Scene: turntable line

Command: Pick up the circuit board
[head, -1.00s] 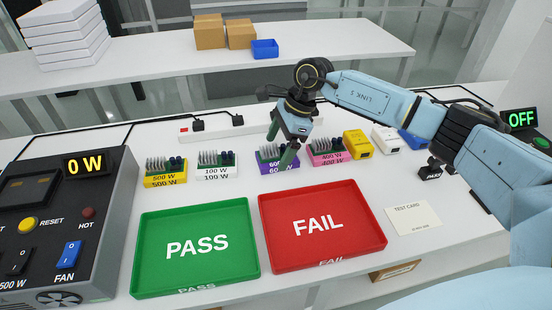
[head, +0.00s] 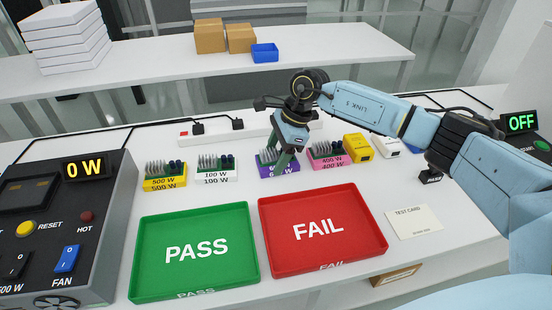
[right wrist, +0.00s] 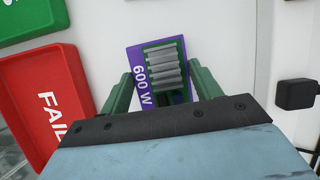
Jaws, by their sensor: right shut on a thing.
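Several circuit boards with grey fins stand in a row on coloured, watt-labelled bases. My right gripper (head: 280,163) is down at the purple 600 W one and partly covers it in the head view. In the right wrist view, its green fingers (right wrist: 163,88) are on both sides of the finned circuit board (right wrist: 165,62), shut on it. The purple 600 W base (right wrist: 137,66) is under the board, and I see no clear gap. Boards on the yellow 500 W base (head: 165,184), white 100 W base (head: 216,178) and pink 400 W base (head: 328,162) stand beside it. My left gripper is out of view.
The green PASS tray (head: 240,277) and red FAIL tray (head: 374,250) lie in front of the row. A tester (head: 100,225) reading 0 W stands left. A power strip (head: 222,133) lies behind. A test card (head: 414,222) lies right.

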